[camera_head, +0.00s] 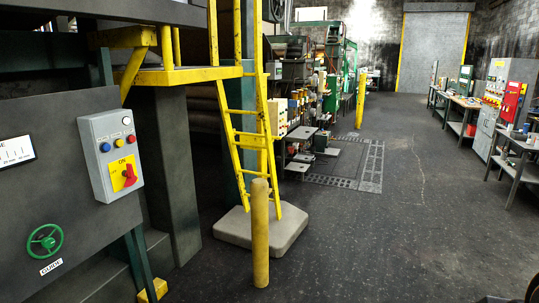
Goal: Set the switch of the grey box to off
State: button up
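The grey box (109,153) is mounted on a dark machine panel at the left. Its front carries a yellow plate (118,168) with a red rotary switch (129,174). The plate bears the word "ON" at its top and small lettering at its left that I cannot read surely. The red handle looks roughly upright, but its exact setting is hard to tell. Above the plate are a white, a blue, a red and a yellow button. My gripper is not in view.
A green handwheel (45,241) labelled "GUIDE" is below left of the box. A yellow post (260,233), a yellow ladder (246,140) and a pale base block (258,232) stand right of the machine. The dark floor (400,230) is open to the right, with benches along the right wall.

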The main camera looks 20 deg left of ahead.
aim_at(130, 180)
jog(key=i+j, duration=0.2)
jog(key=i, duration=0.3)
jog(key=i+j, duration=0.2)
jog(key=i, duration=0.25)
jog(key=i+j+u, duration=0.1)
jog(key=j, duration=0.3)
jog(key=i+j+u, duration=0.1)
jog(key=i+j, duration=0.2)
jog(key=j+u, duration=0.15)
jog(key=j, duration=0.25)
jog(key=i+j+u, duration=0.1)
jog(key=j, duration=0.25)
jog(key=i, duration=0.05)
